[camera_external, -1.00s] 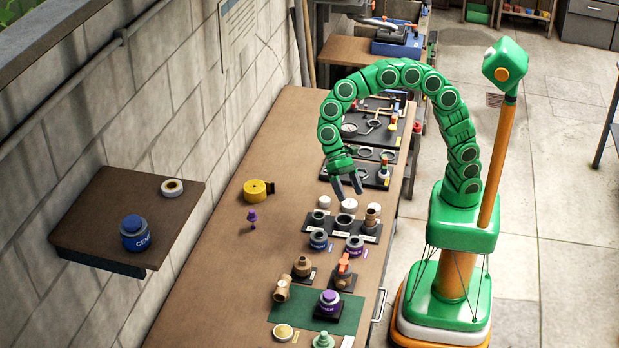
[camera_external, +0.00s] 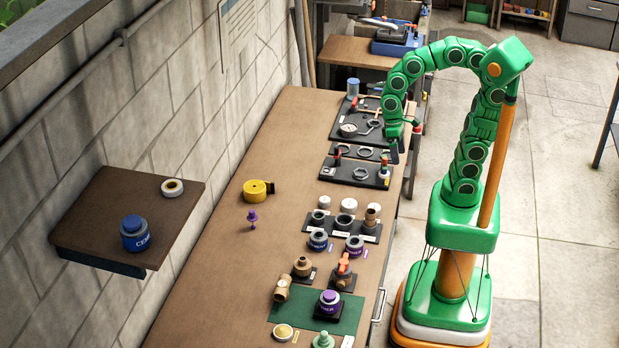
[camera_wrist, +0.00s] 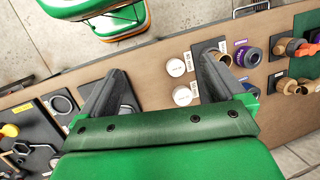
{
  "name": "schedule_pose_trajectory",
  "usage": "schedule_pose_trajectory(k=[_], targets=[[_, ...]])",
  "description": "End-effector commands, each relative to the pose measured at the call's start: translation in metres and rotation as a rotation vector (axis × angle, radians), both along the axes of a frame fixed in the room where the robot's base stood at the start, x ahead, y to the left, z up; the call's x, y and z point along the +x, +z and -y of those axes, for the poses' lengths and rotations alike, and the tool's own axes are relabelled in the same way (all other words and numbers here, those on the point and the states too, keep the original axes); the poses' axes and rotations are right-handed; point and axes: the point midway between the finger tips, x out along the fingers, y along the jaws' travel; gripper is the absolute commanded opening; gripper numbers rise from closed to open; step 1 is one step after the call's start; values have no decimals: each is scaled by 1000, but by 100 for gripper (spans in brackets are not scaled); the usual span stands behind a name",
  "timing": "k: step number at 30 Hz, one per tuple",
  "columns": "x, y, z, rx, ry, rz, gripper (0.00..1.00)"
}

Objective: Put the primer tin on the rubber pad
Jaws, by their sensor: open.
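Fittings and two small tins (camera_external: 318,240) (camera_external: 354,245) stand between my gripper and the green mat (camera_external: 285,309). A yellow tape roll (camera_external: 257,190) and a purple piece (camera_external: 252,219) lie left. A wall shelf (camera_external: 105,205) holds a blue cement tin (camera_external: 134,233). The left bench strip is mostly clear.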

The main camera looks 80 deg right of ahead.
Motion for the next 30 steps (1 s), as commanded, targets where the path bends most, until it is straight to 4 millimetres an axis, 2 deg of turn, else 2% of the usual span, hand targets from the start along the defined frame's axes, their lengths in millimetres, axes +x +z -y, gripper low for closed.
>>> schedule_pose_trajectory(k=[1, 9, 15, 21, 30], targets=[[-11, -1, 13, -18, 5, 13, 97], [-59, -13, 73, -120, 56, 74, 97], [-88, -20, 103, -180, 81, 96, 97], [-97, -22, 113, -199, 92, 102, 97], [-97, -22, 113, -198, 92, 101, 97]])
